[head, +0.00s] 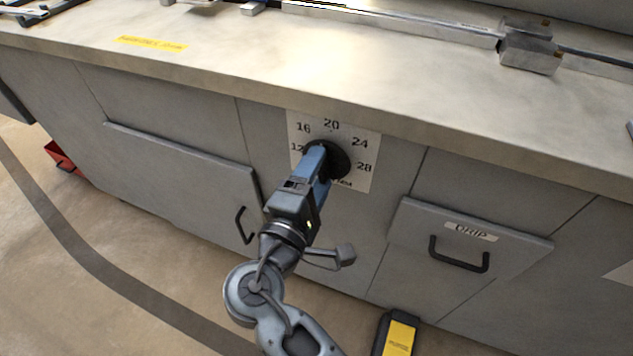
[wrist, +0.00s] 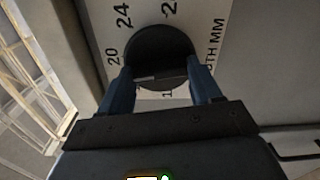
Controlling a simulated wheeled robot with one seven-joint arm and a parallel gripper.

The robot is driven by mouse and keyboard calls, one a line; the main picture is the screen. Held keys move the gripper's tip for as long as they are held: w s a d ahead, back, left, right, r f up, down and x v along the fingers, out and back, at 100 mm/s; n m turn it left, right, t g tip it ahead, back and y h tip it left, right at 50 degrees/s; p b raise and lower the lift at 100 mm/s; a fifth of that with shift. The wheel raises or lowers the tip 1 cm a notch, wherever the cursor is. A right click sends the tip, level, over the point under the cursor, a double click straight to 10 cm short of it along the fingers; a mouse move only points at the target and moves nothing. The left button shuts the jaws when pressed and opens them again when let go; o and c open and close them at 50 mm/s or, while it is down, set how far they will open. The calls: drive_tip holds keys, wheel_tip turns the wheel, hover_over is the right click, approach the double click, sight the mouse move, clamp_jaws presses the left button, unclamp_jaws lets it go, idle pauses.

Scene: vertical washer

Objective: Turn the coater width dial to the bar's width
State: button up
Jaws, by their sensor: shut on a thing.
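The black round dial (head: 345,158) is on a white scale plate (head: 366,182) on the grey cabinet front. The plate reads 12, 16, 20, 24 and 28 clockwise. My gripper (head: 322,163) reaches the dial from the front and covers its lower left part. In the wrist view, the blue fingers of my gripper (wrist: 161,78) are on either side of the dial's grip, shut on it; the dial's round face (wrist: 160,45) shows beyond them. I cannot make out where its pointer stands. A long metal bar (head: 400,22) lies along the bench top; its width marking is unreadable.
A metal block (head: 528,48) sits on the bar line at the right. A yellow label (head: 150,44) lies on the bench top. A drawer marked DRIP (head: 470,236) with a black handle is right of the dial. A yellow and black object (head: 398,336) is on the floor.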

drive_tip(key=shift+f+m+b, duration=0.15)
drive_tip(key=shift+m+b, duration=0.45)
drive_tip(key=shift+m, duration=0.3)
drive_tip(key=o, duration=1.1)
drive_tip(key=shift+c, duration=0.2)
drive_tip(key=v, duration=0.7)
drive_tip(key=shift+s, duration=0.4)
drive_tip(key=shift+a, duration=0.1)
